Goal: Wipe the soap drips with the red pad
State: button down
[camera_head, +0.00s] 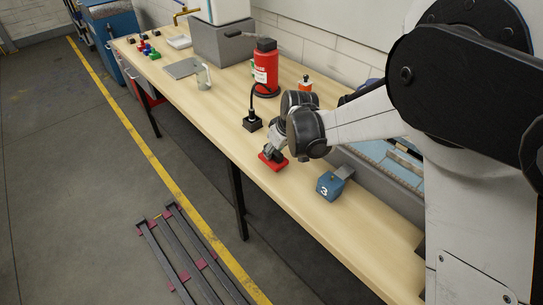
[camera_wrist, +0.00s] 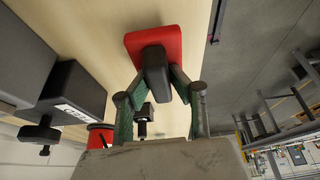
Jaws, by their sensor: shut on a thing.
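The red pad (camera_head: 273,160) is at the front half of the wooden workbench, its flat face towards the bench top. I cannot tell whether it touches the wood. In the wrist view the red pad (camera_wrist: 143,40) has a black handle (camera_wrist: 156,77) on its back. My gripper (camera_head: 277,149) is above the pad; in the wrist view its green-lined fingers (camera_wrist: 158,78) are shut on the handle from both sides. I cannot make out any soap drips on the bench in either view.
A black-based tool (camera_head: 252,123) and a red canister (camera_head: 266,70) stand behind-left. Bare wood (camera_head: 225,117) lies left of the pad.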

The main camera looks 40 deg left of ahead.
jog(key=shift+r+p, duration=0.9)
jog(key=shift+r, duration=1.9)
jog(key=shift+w+d, duration=0.1)
